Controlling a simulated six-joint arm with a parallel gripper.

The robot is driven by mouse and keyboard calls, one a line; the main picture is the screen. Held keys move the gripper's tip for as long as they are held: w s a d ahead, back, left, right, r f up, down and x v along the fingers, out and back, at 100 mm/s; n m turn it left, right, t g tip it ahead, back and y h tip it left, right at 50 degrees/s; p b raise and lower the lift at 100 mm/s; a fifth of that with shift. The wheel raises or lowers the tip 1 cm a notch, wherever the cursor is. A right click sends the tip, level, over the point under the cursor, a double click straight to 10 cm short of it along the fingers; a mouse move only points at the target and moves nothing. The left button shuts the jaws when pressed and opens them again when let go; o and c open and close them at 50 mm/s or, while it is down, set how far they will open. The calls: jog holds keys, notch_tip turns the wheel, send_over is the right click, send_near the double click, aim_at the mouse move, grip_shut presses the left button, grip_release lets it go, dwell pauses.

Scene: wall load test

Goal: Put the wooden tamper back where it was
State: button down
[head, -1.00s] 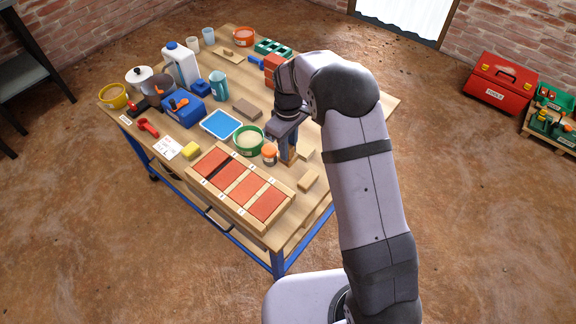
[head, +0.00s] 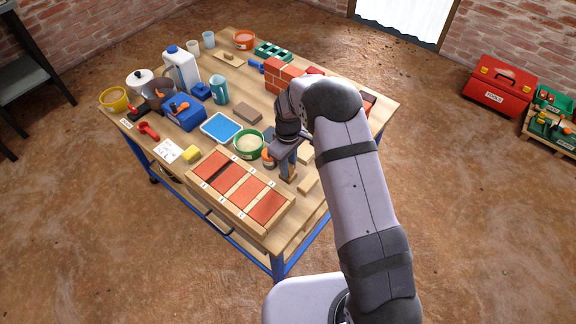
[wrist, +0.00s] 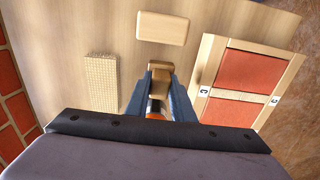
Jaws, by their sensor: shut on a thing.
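My gripper (head: 288,158) is shut on the wooden tamper (head: 289,173), over the right front part of the workbench. In the wrist view the tamper (wrist: 160,76) shows as a light wooden block between the two blue fingers (wrist: 162,100). An orange and white part shows behind it, close to the palm; I cannot tell what it belongs to. The tamper's foot is at or just above the bench top; I cannot tell whether it touches.
A wooden frame with red tiles (head: 229,208) lies just left of my gripper. A green bowl (head: 248,154) and a loose wooden block (head: 308,186) are close by. A brick stack (head: 281,73) stands behind. A rough tan block (wrist: 103,83) lies beside my gripper in the wrist view.

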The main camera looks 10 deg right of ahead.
jog(key=shift+f, duration=0.15)
jog(key=c, duration=1.5)
grip_release()
jog(key=shift+c, duration=0.2)
